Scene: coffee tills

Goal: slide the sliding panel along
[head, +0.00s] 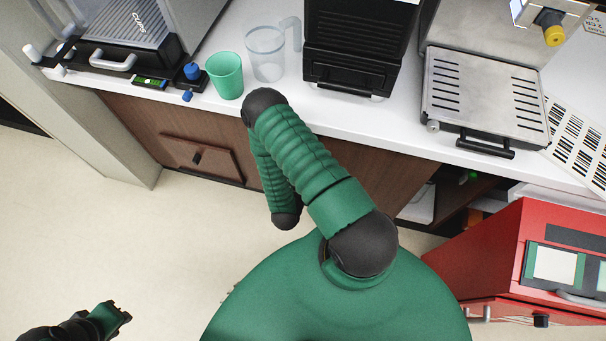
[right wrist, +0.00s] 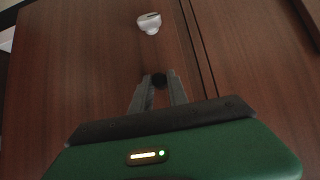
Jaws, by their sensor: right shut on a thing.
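The brown wood sliding panel (head: 375,165) is part of the counter front in the head view, with an open shelf bay to its right. In the right wrist view the wood panel (right wrist: 85,65) fills the left and middle, with a vertical seam to its right. My right gripper (right wrist: 160,82) has its fingers closed around a small dark knob (right wrist: 158,79) on the wood. In the head view that gripper is hidden behind my arm. My left gripper (head: 122,312) hangs over the floor at the lower left, away from the counter; its jaw opening is unclear.
A silver oval fitting (right wrist: 149,22) sits on the wood beyond the knob. The shelf bay (head: 455,205) holds several items. A red machine (head: 515,250) stands at the lower right. A green cup (head: 225,77) and a clear jug (head: 265,55) stand near the white counter's edge.

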